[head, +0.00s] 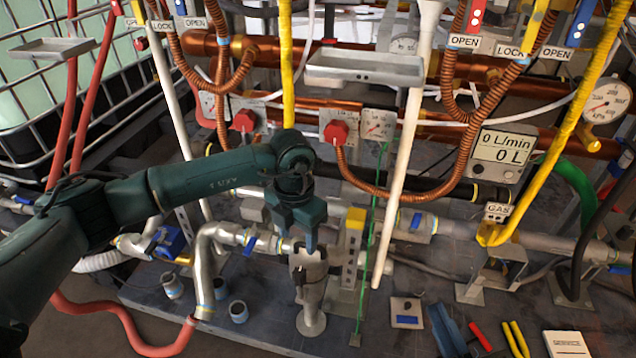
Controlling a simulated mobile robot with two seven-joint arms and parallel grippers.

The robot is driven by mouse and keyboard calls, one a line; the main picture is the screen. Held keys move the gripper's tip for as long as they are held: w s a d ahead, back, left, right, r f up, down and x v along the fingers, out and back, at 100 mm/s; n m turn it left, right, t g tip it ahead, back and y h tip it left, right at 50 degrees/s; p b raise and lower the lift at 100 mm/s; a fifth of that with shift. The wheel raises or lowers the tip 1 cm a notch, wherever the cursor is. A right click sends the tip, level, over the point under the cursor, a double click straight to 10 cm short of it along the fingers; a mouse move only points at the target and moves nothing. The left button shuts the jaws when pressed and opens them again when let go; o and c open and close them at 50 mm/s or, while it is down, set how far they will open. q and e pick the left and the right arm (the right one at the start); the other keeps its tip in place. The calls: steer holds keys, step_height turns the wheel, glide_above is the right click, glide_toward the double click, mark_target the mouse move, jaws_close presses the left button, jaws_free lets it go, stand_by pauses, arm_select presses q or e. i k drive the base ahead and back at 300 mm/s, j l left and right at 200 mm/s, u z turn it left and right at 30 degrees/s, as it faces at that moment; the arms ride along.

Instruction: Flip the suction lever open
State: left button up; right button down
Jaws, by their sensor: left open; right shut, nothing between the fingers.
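My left gripper (303,240) points down with its fingers apart, just above a grey upright fitting (311,318) on the plinth. I see nothing held in it. A blue valve handle (250,244) sits on the silver pipe just left of the gripper. A larger blue lever (170,241) is on a pipe further left. I see no label naming the suction lever, so I cannot tell which handle it is.
Copper hoses and yellow pipes (287,70) hang behind the gripper. A silver bent pipe (204,270) joins a red hose (125,330) at left. Red-handled (480,337) and yellow-handled tools (515,340) lie at front right. A grey shelf (365,68) juts out above.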

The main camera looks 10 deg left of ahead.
mark_target(249, 246)
steer(key=k, duration=1)
